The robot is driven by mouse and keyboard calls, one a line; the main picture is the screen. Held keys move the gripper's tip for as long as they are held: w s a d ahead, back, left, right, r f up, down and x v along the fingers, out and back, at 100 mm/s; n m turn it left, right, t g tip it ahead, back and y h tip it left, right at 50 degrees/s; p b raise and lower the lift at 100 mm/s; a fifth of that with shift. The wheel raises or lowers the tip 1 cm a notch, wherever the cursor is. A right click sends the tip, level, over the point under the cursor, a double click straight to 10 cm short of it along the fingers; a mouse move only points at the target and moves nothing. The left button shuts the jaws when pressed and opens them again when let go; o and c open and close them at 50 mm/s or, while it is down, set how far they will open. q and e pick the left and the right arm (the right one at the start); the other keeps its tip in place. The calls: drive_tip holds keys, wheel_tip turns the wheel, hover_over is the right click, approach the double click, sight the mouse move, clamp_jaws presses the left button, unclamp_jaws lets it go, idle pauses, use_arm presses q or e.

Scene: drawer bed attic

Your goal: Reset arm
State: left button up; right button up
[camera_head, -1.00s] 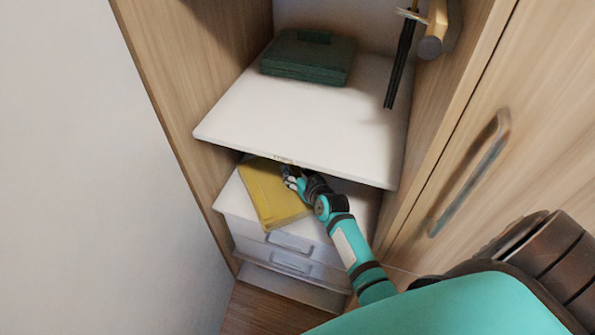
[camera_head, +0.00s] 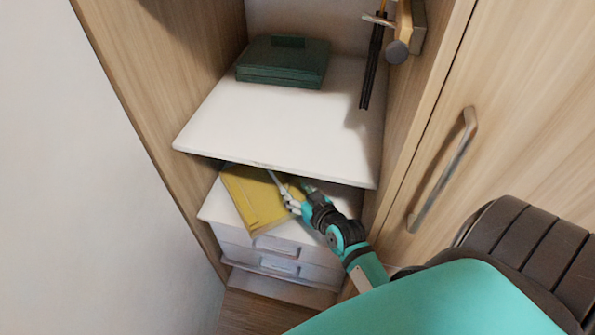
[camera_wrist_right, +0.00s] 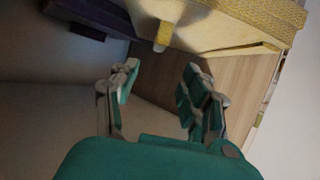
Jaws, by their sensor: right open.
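My right gripper (camera_head: 288,184) is open over the white drawer unit, just below the white shelf and at the right edge of a flat yellow object (camera_head: 248,202). In the right wrist view the gripper (camera_wrist_right: 158,85) has its two fingers spread with nothing between them. The yellow object (camera_wrist_right: 275,14) shows there at the top right, beyond the fingers and apart from them. I cannot tell in the head view whether the gripper touches it. My left gripper is not in view.
The white shelf (camera_head: 290,125) overhangs my right gripper. A dark green case (camera_head: 283,62) sits on it, and a dark umbrella-like object (camera_head: 372,70) hangs at the right. The drawer unit (camera_head: 270,250) looks shut. A wooden door with a metal handle (camera_head: 445,175) stands right.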

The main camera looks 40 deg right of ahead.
idle(0.4)
drive_tip(key=s+a+r+n+g, duration=0.1)
drive_tip(key=s+a+g, duration=0.2)
drive_tip(key=s, duration=0.4)
drive_tip(key=s+a+n+g+y, duration=0.1)
drive_tip(key=s+a+g, duration=0.25)
drive_tip(key=s, duration=0.35)
drive_tip(key=s+a+r+n+g, duration=0.1)
drive_tip(key=s+a+g, duration=0.2)
drive_tip(key=s, duration=0.4)
wheel_tip(320, 180, down, 27)
drive_tip(key=s+g, duration=0.2)
drive_tip(key=s+d+f+g, duration=0.1)
drive_tip(key=s+d+f, duration=0.1)
drive_tip(key=s+f, duration=1.3)
drive_tip(key=shift+s+d, duration=0.4)
drive_tip(key=shift+s, duration=0.35)
drive_tip(key=shift+f, duration=0.1)
